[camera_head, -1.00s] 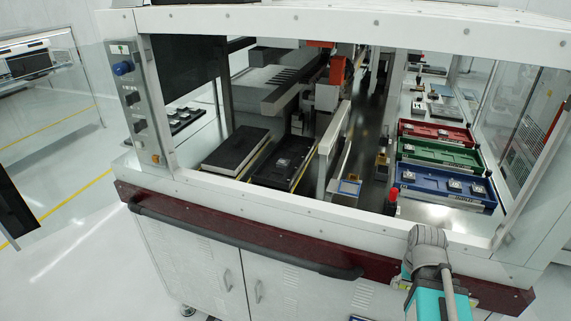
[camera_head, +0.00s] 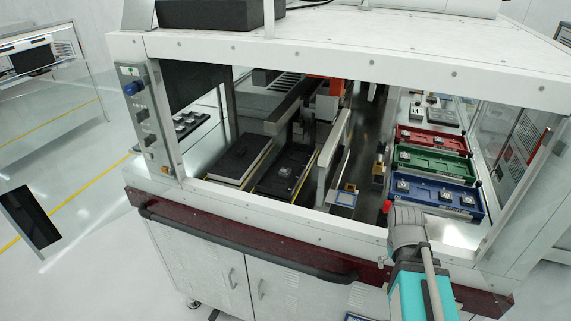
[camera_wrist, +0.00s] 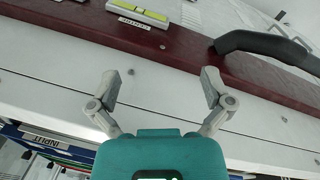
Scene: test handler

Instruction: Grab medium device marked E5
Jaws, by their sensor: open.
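Small grey square devices sit in the blue tray (camera_head: 425,199) at the right inside the machine, including a left device (camera_head: 403,187) and a right device (camera_head: 467,200). Another device (camera_head: 404,156) is in the green tray (camera_head: 440,167). One device (camera_head: 284,171) lies on a black tray near the middle. No E5 mark is readable, and I cannot tell which device is medium. My gripper (camera_wrist: 161,80) is open and empty in the wrist view, above the machine's white front ledge. The blue tray's edge (camera_wrist: 12,130) shows at the lower left there.
A red tray (camera_head: 432,137) lies behind the green one. The white frame's top beam (camera_head: 350,62) and front ledge (camera_head: 300,215) bound the opening. A black handle bar (camera_head: 250,248) runs along the maroon front. A red button (camera_head: 387,206) stands near the blue tray.

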